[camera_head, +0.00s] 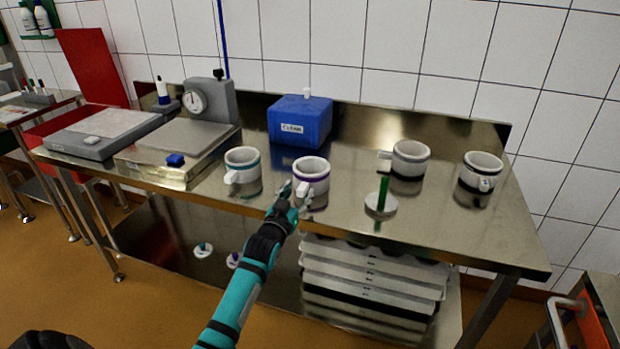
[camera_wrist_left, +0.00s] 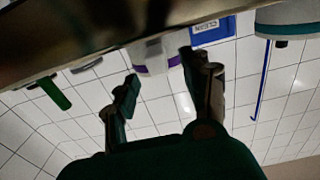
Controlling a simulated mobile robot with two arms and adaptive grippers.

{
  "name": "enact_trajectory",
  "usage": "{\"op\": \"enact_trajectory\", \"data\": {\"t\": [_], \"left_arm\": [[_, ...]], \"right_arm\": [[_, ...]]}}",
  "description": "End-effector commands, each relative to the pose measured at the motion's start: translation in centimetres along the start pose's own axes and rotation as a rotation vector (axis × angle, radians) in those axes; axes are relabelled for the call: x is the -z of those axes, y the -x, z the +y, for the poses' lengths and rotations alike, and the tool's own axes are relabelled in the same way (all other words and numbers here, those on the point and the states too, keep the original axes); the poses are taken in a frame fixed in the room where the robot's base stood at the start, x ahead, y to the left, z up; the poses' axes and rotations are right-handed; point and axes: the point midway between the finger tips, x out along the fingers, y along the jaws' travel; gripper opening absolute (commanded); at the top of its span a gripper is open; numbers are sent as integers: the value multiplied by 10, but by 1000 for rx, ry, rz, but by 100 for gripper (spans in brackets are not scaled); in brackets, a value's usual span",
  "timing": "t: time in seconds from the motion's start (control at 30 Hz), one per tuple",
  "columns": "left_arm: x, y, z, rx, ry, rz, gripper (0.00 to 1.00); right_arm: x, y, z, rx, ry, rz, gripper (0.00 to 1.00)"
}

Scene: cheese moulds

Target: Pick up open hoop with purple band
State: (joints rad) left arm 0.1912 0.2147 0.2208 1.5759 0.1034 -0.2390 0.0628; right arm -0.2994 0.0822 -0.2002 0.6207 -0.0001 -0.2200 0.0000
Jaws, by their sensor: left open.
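The white open hoop with a purple band (camera_head: 313,170) stands upright on the steel table, its handle-like side piece toward me. In the left wrist view, which is upside down, the purple-banded hoop (camera_wrist_left: 152,56) shows beyond and between the fingertips. My left gripper (camera_head: 291,192) is at the near side of this hoop, close to its side piece. Its fingers (camera_wrist_left: 160,70) are open with nothing gripped; I cannot tell whether they touch the hoop. My right gripper is not in view.
A teal-banded hoop (camera_head: 242,164) stands close on the left. A green-handled white disc (camera_head: 381,201) and two dark-banded hoops (camera_head: 411,158) (camera_head: 482,170) stand to the right. A blue CLEAN box (camera_head: 300,121) is behind. A scale (camera_head: 180,143) stands left. White trays (camera_head: 370,280) are below.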

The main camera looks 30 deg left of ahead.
Motion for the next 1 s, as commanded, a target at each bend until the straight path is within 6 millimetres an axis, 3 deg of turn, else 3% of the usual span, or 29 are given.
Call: {"op": "enact_trajectory", "data": {"t": [0.23,0.53,0.9,1.0], "left_arm": [[-2,-34,0,0,0,1,48],[-3,-38,0,0,0,0,47],[-3,-38,0,0,0,0,0],[-2,-38,0,0,0,2,0]], "right_arm": [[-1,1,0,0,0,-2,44],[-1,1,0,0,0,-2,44],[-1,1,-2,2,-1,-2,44],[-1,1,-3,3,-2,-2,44]]}}
